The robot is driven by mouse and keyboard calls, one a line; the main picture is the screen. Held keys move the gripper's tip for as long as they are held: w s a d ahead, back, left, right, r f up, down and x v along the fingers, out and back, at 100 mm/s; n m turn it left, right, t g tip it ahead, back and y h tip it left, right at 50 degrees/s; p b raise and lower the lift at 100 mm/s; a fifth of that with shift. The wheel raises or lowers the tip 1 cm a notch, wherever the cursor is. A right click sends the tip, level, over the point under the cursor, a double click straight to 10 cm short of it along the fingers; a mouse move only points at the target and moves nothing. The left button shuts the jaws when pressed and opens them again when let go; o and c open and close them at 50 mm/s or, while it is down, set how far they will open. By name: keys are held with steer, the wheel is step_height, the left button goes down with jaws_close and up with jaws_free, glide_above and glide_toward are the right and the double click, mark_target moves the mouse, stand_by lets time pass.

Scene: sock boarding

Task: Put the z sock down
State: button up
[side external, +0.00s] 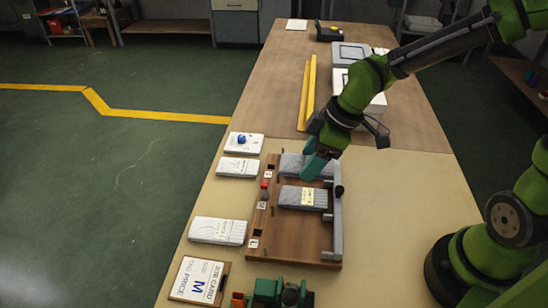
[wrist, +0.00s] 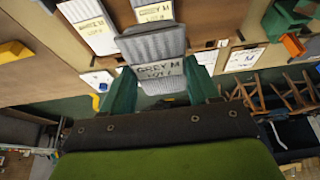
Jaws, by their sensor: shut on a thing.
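My gripper (side external: 316,165) has teal fingers and is shut on a grey ribbed sock (side external: 292,163) at the far end of the wooden board (side external: 262,221). In the wrist view, the fingers (wrist: 160,86) stand on either side of this sock (wrist: 150,45), whose label seems to read "GREY M LOT 2". A second grey sock (side external: 289,196) with a pale label lies on the board, nearer the camera. I see no "z" mark on either. Whether the held sock touches the board cannot be told; the gripper hides part of it.
Pale packs (side external: 218,231) and (side external: 238,168) lie left of the board. A grey rail (side external: 337,225) runs along the board's right side. Yellow strips (side external: 308,95) lie behind.

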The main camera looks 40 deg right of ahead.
mark_target(301, 196)
step_height(301, 196, down, 8)
steer(key=shift+f, duration=0.1)
stand_by(0.4)
steer(key=shift+f, duration=0.2)
steer(key=o, duration=1)
steer(key=shift+r, duration=0.15)
